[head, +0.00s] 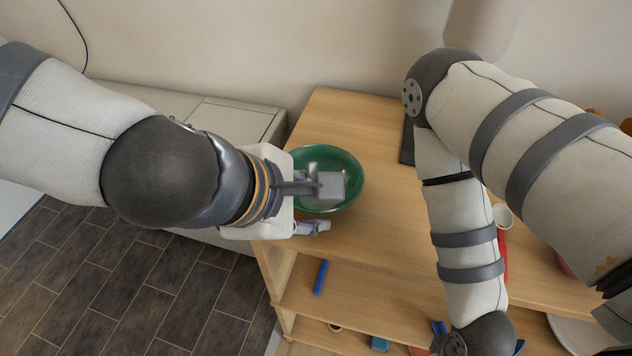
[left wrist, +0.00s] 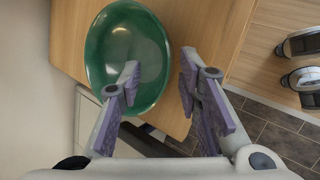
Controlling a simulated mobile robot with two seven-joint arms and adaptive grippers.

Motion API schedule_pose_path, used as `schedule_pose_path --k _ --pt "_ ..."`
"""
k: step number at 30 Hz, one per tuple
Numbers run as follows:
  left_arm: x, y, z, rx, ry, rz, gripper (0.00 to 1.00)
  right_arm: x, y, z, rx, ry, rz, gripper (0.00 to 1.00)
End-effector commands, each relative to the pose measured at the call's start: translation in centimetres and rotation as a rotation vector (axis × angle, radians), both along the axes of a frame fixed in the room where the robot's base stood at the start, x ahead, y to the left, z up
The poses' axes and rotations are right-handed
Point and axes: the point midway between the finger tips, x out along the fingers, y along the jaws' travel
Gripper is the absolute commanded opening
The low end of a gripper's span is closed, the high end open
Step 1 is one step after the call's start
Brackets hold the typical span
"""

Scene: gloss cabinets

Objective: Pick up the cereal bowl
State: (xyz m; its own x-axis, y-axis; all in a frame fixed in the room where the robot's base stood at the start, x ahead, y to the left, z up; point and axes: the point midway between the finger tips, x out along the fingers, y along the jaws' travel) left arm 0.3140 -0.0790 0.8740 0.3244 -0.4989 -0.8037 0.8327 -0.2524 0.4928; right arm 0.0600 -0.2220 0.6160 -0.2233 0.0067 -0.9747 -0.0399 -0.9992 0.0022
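The green cereal bowl (head: 348,165) stands upright near the left edge of the wooden table's top (head: 385,235). It looks empty. In the left wrist view the bowl (left wrist: 103,50) fills the upper left. My left gripper (head: 322,208) is open at the bowl's near side. In the left wrist view the left gripper (left wrist: 158,65) has one finger over the bowl's inside and the other outside the rim, with the near rim between them. I cannot tell whether either finger touches it. My right arm hangs over the table's right part, with its gripper out of view.
A white cup (head: 502,215) and a red object (head: 501,258) are beside my right arm. A dark flat object (head: 407,145) lies behind it. A white plate (head: 575,335) is at lower right. A blue object (head: 321,277) lies on the shelf below. A pale cabinet (head: 235,120) stands left.

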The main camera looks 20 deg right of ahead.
Motion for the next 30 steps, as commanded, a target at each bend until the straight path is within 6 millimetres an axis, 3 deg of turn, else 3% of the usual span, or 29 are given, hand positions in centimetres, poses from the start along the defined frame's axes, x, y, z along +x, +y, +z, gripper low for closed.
schedule_pose_path --k 1,3,10,11,15,26,30 --pt "0.0 -0.5 -1.7 0.001 0.017 -0.001 0.32 -0.8 0.0 -0.8 0.000 0.028 0.000 0.40" --pt "0.5 -1.2 -2.9 0.002 0.016 0.000 0.32 -1.3 0.0 -1.2 0.000 0.044 0.000 0.40" --pt "0.9 -1.6 -3.0 0.002 0.003 0.000 0.32 -1.2 0.0 -1.2 0.000 0.044 0.000 0.40" --pt "0.9 -1.6 -2.9 0.002 0.003 0.000 0.29 -1.2 0.0 -1.2 0.000 0.043 0.000 0.40" --pt "0.9 -1.6 -2.9 0.001 0.002 0.001 0.00 -1.2 0.0 -1.2 0.000 0.043 0.000 0.40" --pt "0.9 -1.6 -2.8 0.000 0.000 0.000 0.00 -1.2 0.0 -1.2 0.000 0.042 0.000 0.40" --pt "1.0 -1.6 -1.7 0.002 -0.005 0.002 0.00 -0.8 0.0 -0.7 0.000 0.026 0.001 0.40"
